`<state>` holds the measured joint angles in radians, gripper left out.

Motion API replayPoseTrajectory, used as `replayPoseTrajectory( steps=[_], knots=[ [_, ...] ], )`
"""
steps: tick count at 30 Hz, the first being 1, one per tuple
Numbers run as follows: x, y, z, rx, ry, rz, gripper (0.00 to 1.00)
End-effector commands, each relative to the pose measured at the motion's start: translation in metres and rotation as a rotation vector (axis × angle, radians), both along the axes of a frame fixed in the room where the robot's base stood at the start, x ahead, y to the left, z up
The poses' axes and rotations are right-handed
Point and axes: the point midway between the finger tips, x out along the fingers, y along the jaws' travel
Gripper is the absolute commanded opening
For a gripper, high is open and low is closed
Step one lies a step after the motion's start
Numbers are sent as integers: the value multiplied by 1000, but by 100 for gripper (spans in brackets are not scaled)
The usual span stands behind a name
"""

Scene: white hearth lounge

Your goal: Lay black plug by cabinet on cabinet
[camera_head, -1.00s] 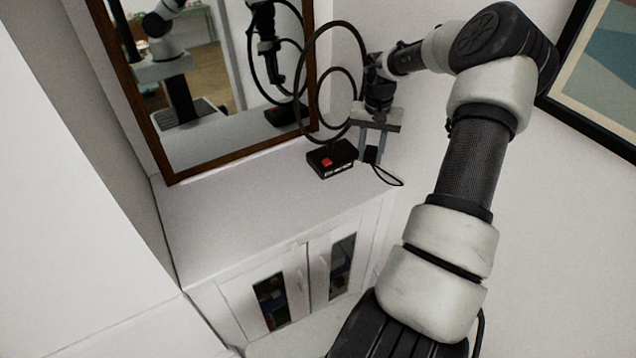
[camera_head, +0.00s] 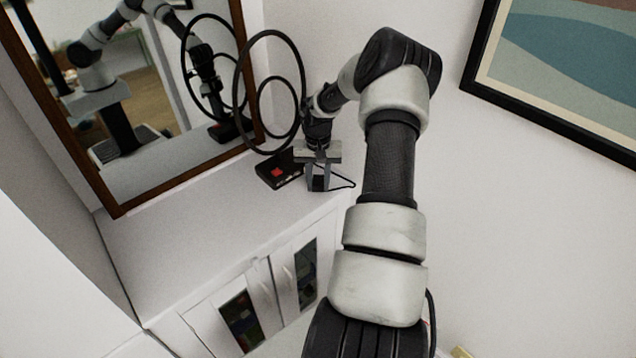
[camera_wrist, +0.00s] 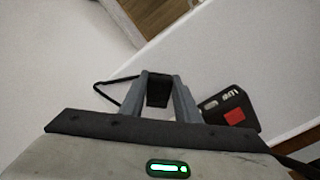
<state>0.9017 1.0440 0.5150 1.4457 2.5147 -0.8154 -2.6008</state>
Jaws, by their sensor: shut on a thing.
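The black plug (camera_wrist: 158,92) is between the two fingers of my gripper (camera_wrist: 160,88), which is shut on it. In the head view the plug (camera_head: 319,183) shows dark between the fingertips of my gripper (camera_head: 318,184), and a thin black cord loops out to its right. The white cabinet (camera_head: 190,240) stands below, with glass-paned doors in front. My gripper points down over the right end of the cabinet top. I cannot tell whether the plug touches the top.
A black box with a red patch (camera_head: 277,171) stands on the cabinet top close left of my gripper, with black rings (camera_head: 236,95) above it. A brown-framed mirror (camera_head: 190,172) stands behind. The cabinet top's left part is clear. A framed picture (camera_head: 570,50) hangs at right.

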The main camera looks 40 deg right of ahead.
Motion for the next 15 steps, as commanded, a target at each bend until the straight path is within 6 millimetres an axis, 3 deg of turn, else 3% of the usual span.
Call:
replayPoseTrajectory(
  steps=[3,4,7,15],
  knots=[
    [0,0,-2,1,0,0,6],
    [0,0,-3,1,0,0,32],
    [0,0,-3,1,-1,0,48],
    [0,0,-3,0,0,0,48]
  ],
)
